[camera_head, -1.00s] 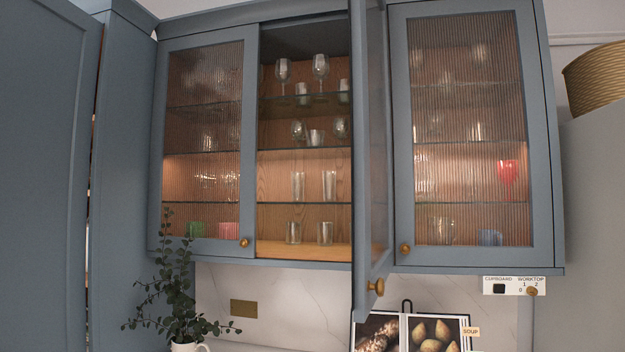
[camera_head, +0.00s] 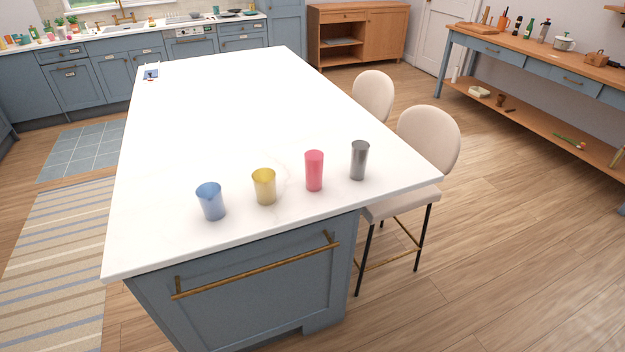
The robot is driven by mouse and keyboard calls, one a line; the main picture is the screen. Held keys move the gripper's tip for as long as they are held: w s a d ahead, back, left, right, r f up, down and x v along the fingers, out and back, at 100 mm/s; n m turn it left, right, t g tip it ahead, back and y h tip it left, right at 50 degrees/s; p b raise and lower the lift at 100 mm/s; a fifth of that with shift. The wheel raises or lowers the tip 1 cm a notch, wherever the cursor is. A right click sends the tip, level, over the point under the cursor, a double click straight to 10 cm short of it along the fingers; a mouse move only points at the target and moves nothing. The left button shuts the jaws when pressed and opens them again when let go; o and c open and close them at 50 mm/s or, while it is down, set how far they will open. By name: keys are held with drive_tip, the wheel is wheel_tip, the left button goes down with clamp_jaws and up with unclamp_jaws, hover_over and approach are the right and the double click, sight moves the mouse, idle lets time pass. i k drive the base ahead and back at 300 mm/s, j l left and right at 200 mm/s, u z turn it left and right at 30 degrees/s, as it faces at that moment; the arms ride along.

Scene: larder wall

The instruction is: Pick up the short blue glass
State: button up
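A short blue glass (camera_head: 211,201) stands upright near the front edge of the white island top (camera_head: 215,110). It is the leftmost in a loose row of glasses. To its right stand a short yellow glass (camera_head: 264,187), a taller red glass (camera_head: 314,171) and a taller grey glass (camera_head: 359,160). The glasses stand apart from each other. My gripper does not show in the view.
A brass rail (camera_head: 258,266) juts from the island's front panel. Two cream stools (camera_head: 428,137) stand along the island's right side. A striped rug (camera_head: 62,245) lies on the left. The island top behind the glasses is mostly clear.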

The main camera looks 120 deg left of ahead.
sight(210, 194)
drive_tip(key=u, duration=4.4)
